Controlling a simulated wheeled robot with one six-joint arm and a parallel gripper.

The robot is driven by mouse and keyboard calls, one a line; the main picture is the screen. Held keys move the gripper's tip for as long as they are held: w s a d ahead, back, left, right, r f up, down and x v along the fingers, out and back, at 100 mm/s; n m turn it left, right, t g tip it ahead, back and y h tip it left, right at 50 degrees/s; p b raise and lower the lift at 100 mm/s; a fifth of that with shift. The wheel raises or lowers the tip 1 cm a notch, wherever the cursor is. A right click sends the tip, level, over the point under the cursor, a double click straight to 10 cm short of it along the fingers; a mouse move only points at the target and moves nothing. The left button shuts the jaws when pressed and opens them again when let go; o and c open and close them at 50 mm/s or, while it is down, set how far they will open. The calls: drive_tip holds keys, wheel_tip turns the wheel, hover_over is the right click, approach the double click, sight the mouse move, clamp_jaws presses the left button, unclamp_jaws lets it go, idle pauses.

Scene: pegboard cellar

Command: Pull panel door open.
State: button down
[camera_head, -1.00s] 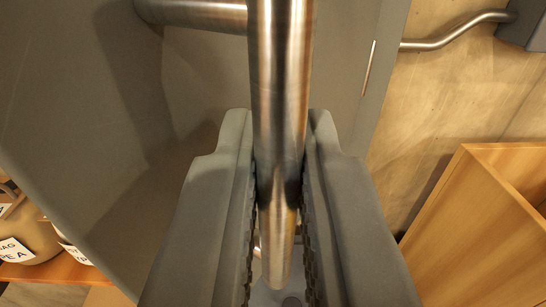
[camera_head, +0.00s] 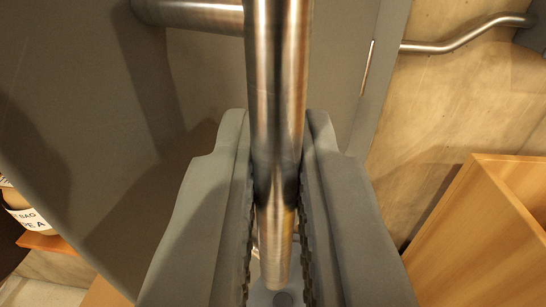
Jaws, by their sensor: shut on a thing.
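The panel door (camera_head: 90,150) is a large grey surface across the left and centre. Its handle (camera_head: 279,60) is a thick brushed-metal bar running down the middle of the view, with a horizontal metal arm at the upper left. My gripper (camera_head: 276,150) is shut on the handle, one dark grey finger on each side of the bar. The bar's lower end shows between the fingers. The fingers hide part of the door behind them. I cannot tell how wide the door stands open.
A wooden box or shelf unit (camera_head: 455,225) stands at the lower right. A bent metal pipe (camera_head: 455,42) runs along the tan wall (camera_head: 440,110) at the upper right. A labelled container (camera_head: 28,217) sits on an orange-brown shelf (camera_head: 48,243) at the far left.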

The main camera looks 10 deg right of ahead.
drive_tip(key=shift+r, duration=0.15)
drive_tip(key=c, duration=1.6)
unclamp_jaws()
drive_tip(key=shift+d, duration=0.2)
drive_tip(key=shift+c, duration=0.2)
drive_tip(key=shift+a, duration=0.1)
drive_tip(key=shift+s, duration=0.2)
drive_tip(key=s+a, duration=0.2)
drive_tip(key=s, duration=1.4)
drive_tip(key=shift+s, duration=0.4)
